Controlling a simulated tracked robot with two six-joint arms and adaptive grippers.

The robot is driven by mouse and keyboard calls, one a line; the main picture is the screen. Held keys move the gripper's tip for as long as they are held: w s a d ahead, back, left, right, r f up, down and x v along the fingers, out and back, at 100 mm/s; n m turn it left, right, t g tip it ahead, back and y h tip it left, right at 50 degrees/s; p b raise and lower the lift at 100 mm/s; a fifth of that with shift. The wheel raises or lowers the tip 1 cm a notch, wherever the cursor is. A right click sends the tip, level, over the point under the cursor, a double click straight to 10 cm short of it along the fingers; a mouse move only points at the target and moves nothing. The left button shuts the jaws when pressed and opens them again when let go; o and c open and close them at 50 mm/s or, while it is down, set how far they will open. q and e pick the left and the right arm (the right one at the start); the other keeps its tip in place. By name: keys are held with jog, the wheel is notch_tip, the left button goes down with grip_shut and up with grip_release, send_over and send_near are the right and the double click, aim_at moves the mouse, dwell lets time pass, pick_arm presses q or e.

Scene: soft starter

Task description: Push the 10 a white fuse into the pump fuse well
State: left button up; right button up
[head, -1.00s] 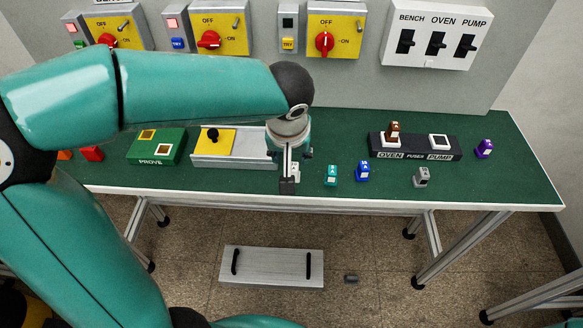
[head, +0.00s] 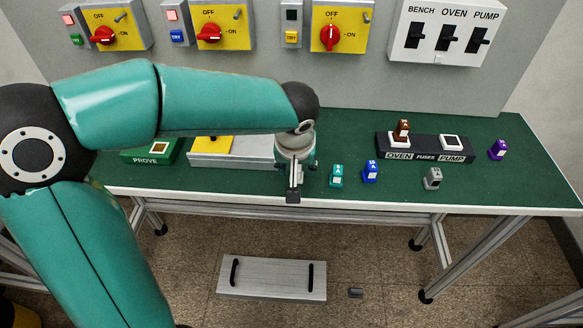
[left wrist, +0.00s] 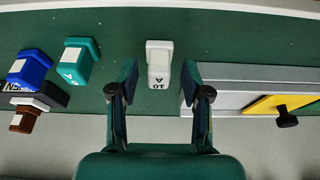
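The white 10 A fuse (left wrist: 159,64) lies on the green bench top in the left wrist view, between and just beyond the fingertips of my left gripper (left wrist: 157,82). The gripper is open, a finger to each side, with gaps visible. In the head view my left gripper (head: 294,190) points down at the bench's front edge and hides the white fuse. The pump fuse well (head: 451,142) is the white-rimmed square on the right of the black fuse block (head: 425,155), and looks empty. My right gripper is not in view.
A brown fuse (head: 402,130) stands in the oven well. Teal (head: 337,175), blue (head: 370,171), grey (head: 432,178) and purple (head: 497,149) fuses stand on the bench. A metal tray with a yellow plate (head: 212,145) and the green prove box (head: 150,155) are left.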

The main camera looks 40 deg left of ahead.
pick_arm(q)
grip_shut()
dwell(0.3)
jog(key=shift+r, duration=0.1)
notch_tip(320, 180, up, 8)
jog(key=p, duration=0.5)
jog(key=shift+p, duration=0.35)
